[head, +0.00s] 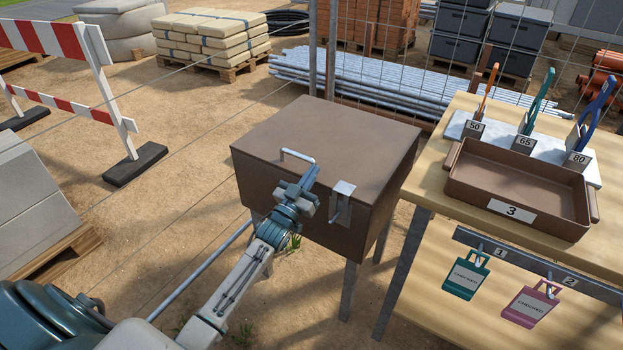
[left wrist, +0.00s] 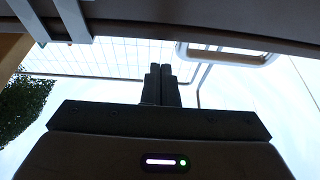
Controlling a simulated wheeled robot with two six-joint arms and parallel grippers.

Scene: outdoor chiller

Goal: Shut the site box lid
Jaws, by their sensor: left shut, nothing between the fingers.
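The site box (head: 320,228) is brown and stands on legs in the middle of the head view. Its lid (head: 335,130) lies down over the box, and I see no gap under it. A pale bar handle (head: 297,155) sits near the lid's front edge, with a metal hasp (head: 343,188) to its right. My left gripper (head: 309,172) is shut and empty at the lid's front edge, beside the handle. In the left wrist view its fingers (left wrist: 160,76) are together, apart from the handle (left wrist: 228,57). My right gripper is not in view.
A wooden table (head: 430,185) stands close to the right with a brown tray (head: 520,207) and several tags. A mesh fence and a bundle of pipes (head: 380,85) are behind the box. A striped barrier (head: 70,105) stands left. Sandy ground (head: 190,150) between is clear.

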